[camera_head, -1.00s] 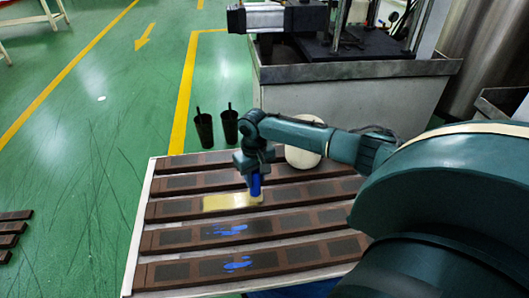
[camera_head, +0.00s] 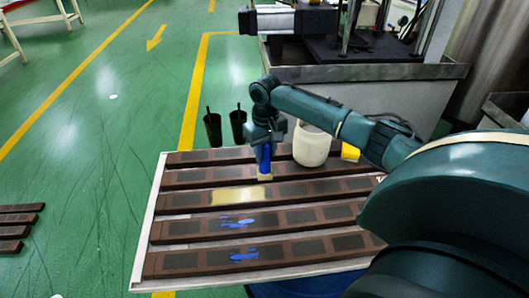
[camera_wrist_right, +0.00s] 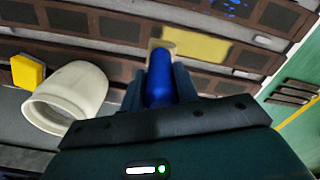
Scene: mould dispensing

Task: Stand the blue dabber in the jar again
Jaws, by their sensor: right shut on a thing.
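My right gripper (camera_head: 264,150) is shut on the blue dabber (camera_head: 265,156) and holds it upright above the slatted table. The dabber's pale tip (camera_head: 264,178) points down over a brown slat. In the right wrist view the blue handle (camera_wrist_right: 159,84) sits between the dark fingers. The white jar (camera_head: 311,146) stands on the table just right of the gripper. In the right wrist view the jar (camera_wrist_right: 84,84) shows its open mouth and lies left of the fingers. My left gripper is not in view.
A yellow block (camera_head: 350,151) is right of the jar, partly behind my arm. A yellow patch (camera_head: 238,194) and blue smears (camera_head: 245,256) mark the slats (camera_head: 200,229). Two dark cups (camera_head: 213,129) stand beyond the table. A grey machine tub (camera_head: 390,95) is behind.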

